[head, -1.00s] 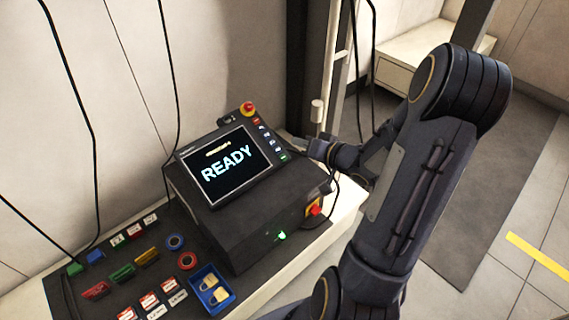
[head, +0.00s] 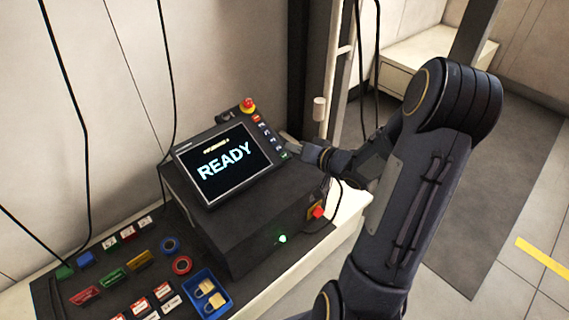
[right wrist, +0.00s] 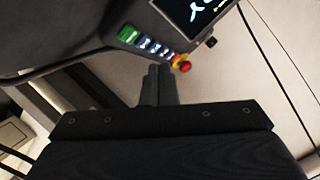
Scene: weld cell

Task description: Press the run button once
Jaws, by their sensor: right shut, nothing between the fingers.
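The control panel (head: 250,218) is a dark box with a screen (head: 222,163) that reads READY. A column of small buttons runs down the screen's right side, with a green button (head: 284,155) at its lower end; I cannot read the labels. The green button also shows in the right wrist view (right wrist: 129,34). My right gripper (head: 290,143) is shut and empty, close beside the lower buttons. In the right wrist view its closed fingertips (right wrist: 160,68) lie below the button row, and no contact is visible. My left gripper is out of view.
A red and yellow mushroom button (head: 248,105) stands above the button column. A red switch (head: 317,212) and lit green lamp (head: 282,239) are on the box's front. A blue tray (head: 207,294) with padlocks lies in front. Cables hang at the left.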

